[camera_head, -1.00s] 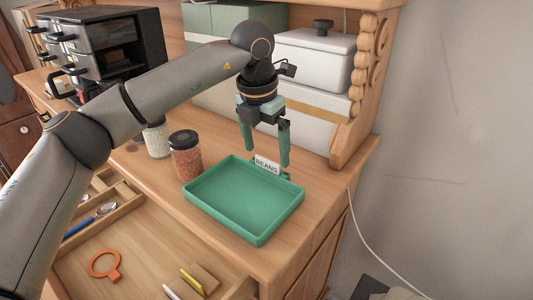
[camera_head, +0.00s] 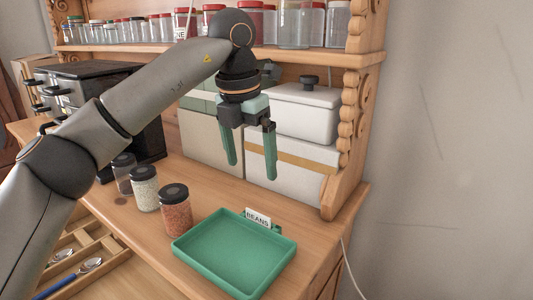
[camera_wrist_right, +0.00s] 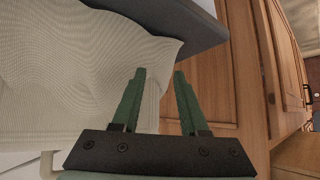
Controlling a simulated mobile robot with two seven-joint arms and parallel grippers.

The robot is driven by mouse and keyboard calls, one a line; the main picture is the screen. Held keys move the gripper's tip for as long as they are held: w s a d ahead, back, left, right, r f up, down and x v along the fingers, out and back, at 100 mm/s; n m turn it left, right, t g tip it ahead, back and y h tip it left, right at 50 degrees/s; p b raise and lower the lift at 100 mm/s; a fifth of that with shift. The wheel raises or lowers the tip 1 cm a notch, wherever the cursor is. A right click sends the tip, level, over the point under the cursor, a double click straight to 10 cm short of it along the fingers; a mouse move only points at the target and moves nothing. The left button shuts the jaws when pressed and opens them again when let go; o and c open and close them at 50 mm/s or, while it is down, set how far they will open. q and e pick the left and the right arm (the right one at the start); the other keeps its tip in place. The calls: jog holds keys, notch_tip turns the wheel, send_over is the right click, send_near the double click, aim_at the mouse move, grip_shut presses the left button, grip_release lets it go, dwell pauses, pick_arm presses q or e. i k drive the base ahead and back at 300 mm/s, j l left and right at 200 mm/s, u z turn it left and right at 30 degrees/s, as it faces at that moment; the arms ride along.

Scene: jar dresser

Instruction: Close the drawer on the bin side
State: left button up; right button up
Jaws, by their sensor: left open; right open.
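The open drawer (camera_head: 146,284) shows only in part at the bottom left of the head view, below the dresser top; its front is out of frame. A wooden cutlery tray (camera_head: 118,262) with spoons lies in it. My left gripper (camera_head: 250,168) is open and empty above the dresser top, behind the green tray and well away from the drawer. In the right wrist view my right gripper (camera_wrist_right: 157,82) is open with nothing between its fingers. Behind it are a white liner (camera_wrist_right: 75,75) and a dark rim (camera_wrist_right: 165,15), seemingly the bin, beside the wooden cabinet front (camera_wrist_right: 215,75).
A green tray (camera_head: 235,253) with a BEANS label (camera_head: 258,217) stands near the dresser's right edge. Several lidded jars (camera_head: 176,213) stand left of it. White boxes (camera_head: 300,115) are behind my left gripper, under a shelf of jars (camera_head: 300,25). A cable hangs at the right.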

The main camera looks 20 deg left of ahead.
aim_at(122, 274)
jog(key=k, duration=1)
